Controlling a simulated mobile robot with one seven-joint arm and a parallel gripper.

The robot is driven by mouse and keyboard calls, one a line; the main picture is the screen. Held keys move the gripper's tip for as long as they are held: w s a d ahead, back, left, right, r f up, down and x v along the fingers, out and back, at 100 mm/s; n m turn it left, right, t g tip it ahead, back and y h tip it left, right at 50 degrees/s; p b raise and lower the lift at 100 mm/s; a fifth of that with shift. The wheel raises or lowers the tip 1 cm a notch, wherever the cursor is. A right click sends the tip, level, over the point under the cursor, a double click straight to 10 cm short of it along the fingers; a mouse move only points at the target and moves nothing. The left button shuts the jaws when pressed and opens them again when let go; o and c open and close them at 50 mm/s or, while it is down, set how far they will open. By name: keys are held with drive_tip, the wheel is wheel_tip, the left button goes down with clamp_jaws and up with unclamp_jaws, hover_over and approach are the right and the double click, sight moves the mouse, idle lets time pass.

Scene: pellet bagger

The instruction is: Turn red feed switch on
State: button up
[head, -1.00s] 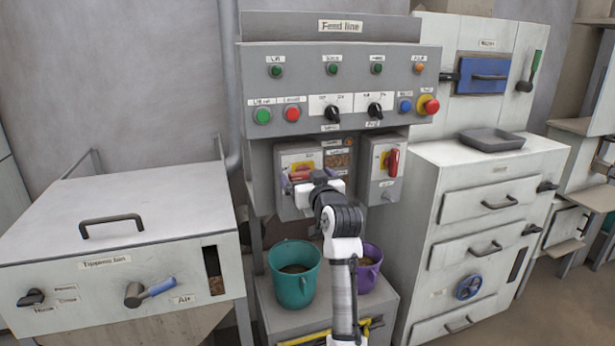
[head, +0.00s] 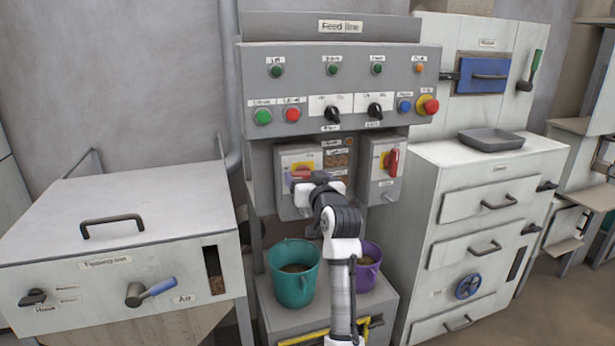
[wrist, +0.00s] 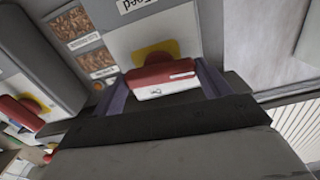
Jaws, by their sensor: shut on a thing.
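The red feed switch is a red rotary handle (wrist: 165,77) on a yellow plate (wrist: 155,50), on a grey box with a partly cut-off, upside-down label (wrist: 135,5) in the wrist view. My gripper (wrist: 163,86) has its purple fingers on either side of the handle and is shut on it. In the head view my gripper (head: 301,178) is at the left switch box (head: 290,206) under the control panel. There the fingers and wrist hide most of the handle, and only part of the yellow plate (head: 304,165) shows. The handle appears to lie roughly crosswise.
A second switch with an upright red handle (head: 392,162) sits on a box just to the right. The panel (head: 370,58) with buttons and knobs overhangs above. A teal bucket (head: 294,285) and a purple bucket (head: 369,270) stand below, close to my arm.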

drive_tip(key=m+p, duration=0.3)
drive_tip(key=m, duration=0.2)
drive_tip(key=shift+r+p, duration=0.15)
drive_tip(key=shift+p, duration=0.25)
drive_tip(key=m+p, duration=0.3)
drive_tip(key=m, duration=0.1)
drive_tip(key=shift+m, duration=0.3)
drive_tip(key=m+p, duration=0.3)
drive_tip(key=shift+m, duration=0.3)
drive_tip(key=shift+d+f+m+p, duration=0.1)
drive_tip(key=shift+f+m+p, duration=0.05)
drive_tip(key=shift+m+p, duration=0.65)
drive_tip(key=shift+f+m+p, duration=0.1)
drive_tip(key=shift+m+p, duration=0.5)
drive_tip(key=shift+m, duration=0.4)
drive_tip(key=o, duration=1)
drive_tip(key=shift+s, duration=0.1)
drive_tip(key=b+v, duration=0.3)
drive_tip(key=v, duration=1)
drive_tip(key=shift+s+d+b, duration=0.15)
drive_tip(key=shift+s+b, duration=0.1)
drive_tip(key=shift+b, duration=0.05)
